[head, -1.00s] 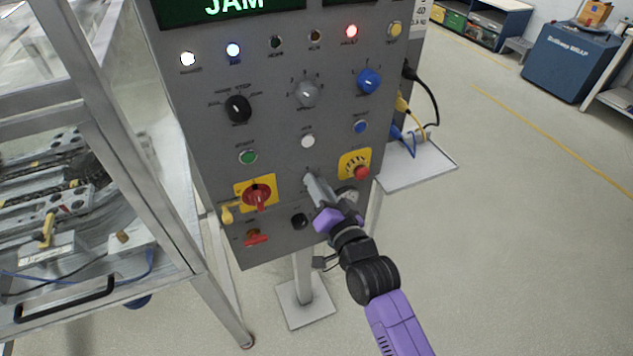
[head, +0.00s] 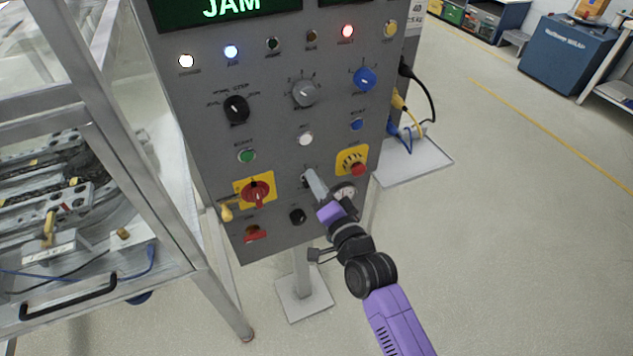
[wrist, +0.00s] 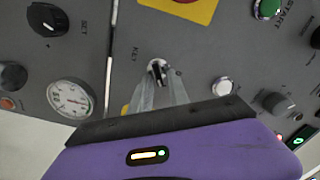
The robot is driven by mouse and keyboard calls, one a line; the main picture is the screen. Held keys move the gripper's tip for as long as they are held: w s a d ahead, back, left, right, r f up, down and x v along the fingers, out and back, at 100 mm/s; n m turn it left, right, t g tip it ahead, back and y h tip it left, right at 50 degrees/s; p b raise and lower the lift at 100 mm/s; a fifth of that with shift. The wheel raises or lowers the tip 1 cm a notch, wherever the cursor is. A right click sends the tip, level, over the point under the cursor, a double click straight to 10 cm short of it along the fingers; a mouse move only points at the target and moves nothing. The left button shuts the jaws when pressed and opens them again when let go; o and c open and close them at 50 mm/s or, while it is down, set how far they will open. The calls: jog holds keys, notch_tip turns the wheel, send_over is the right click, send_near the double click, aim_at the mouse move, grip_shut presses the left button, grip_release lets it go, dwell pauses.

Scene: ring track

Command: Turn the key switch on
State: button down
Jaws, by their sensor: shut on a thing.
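The key switch (wrist: 157,68) is a small round metal lock on the grey panel (head: 205,135), beside the label "KEY" in the wrist view. My gripper (wrist: 158,78) is at it, with its two metal fingers closed in on the key from both sides. In the head view my gripper (head: 308,178) reaches the panel's lower middle, and its fingertips hide most of the key there. I cannot clearly read the key's angle.
Close around are a red rotary switch (head: 256,192) on a yellow plate, a red emergency button (head: 358,169), a gauge (wrist: 70,98) and a black knob (head: 297,216). A metal-framed machine (head: 130,170) stands left.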

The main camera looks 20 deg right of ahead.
jog(key=c, duration=1.5)
grip_release()
jog(key=shift+c, duration=0.2)
jog(key=s+b, duration=0.2)
jog(key=s, duration=0.6)
jog(key=shift+w, duration=0.1)
